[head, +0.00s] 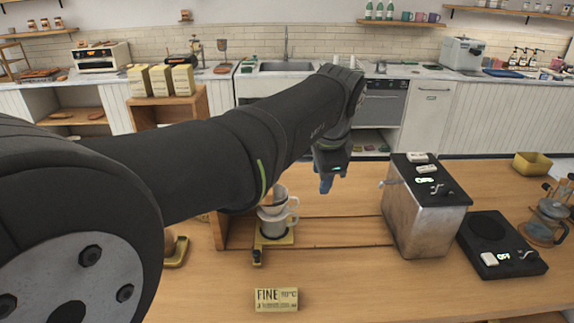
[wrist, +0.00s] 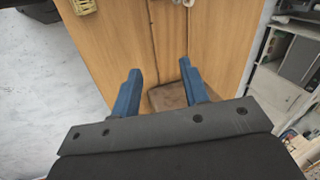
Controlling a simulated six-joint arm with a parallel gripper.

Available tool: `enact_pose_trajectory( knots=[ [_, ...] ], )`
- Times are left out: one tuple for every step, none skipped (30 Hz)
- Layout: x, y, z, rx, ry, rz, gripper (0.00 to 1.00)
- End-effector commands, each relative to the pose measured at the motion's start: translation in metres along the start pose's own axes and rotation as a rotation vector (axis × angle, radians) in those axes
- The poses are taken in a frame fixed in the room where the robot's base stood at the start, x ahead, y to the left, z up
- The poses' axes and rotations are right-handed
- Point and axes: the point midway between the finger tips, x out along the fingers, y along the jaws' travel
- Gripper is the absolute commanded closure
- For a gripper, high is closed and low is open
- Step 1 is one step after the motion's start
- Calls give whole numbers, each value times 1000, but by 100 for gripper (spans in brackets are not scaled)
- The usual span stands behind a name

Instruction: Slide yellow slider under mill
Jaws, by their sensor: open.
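The yellow slider (head: 284,241) sits at the left part of a wooden track (head: 340,232) on the counter, with a small dark knob at its front. A grey-white cup (head: 274,226) stands on it with a dripper (head: 278,206) on top. My gripper (head: 327,184), blue-fingered, hangs over the counter to the right of and behind the slider, apart from it. In the wrist view my gripper (wrist: 160,84) is open and empty above the wood. I cannot tell for sure which thing is the mill; my arm hides part of the left side.
A steel box with a dark top (head: 427,205) stands at the track's right end. Further right are a black scale-like plate (head: 492,240), a glass carafe (head: 545,225) and a yellow tray (head: 532,163). A "FINE 90°C" card (head: 276,299) stands in front.

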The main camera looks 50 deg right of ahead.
Motion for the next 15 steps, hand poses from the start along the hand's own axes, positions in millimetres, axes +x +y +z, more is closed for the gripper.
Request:
enact_pose_trajectory(
  knots=[
    [0,0,0,2,0,-1,59],
    [0,0,0,2,0,-1,59],
    [0,0,0,1,0,-1,59],
    [0,0,0,1,0,0,59],
    [0,0,0,1,0,0,59],
    [0,0,0,1,0,0,59],
    [0,0,0,-1,0,0,59],
    [1,0,1,-7,-1,2,59],
    [3,-1,4,-27,-5,7,59],
    [5,-2,8,-52,-9,14,59],
    [9,-4,13,-89,-15,24,59],
    [14,-6,22,-155,-25,42,59],
    [19,-8,30,-216,-36,58,59],
    [25,-10,40,-285,-48,75,59],
    [33,-13,53,-387,-64,100,59]
  ],
)
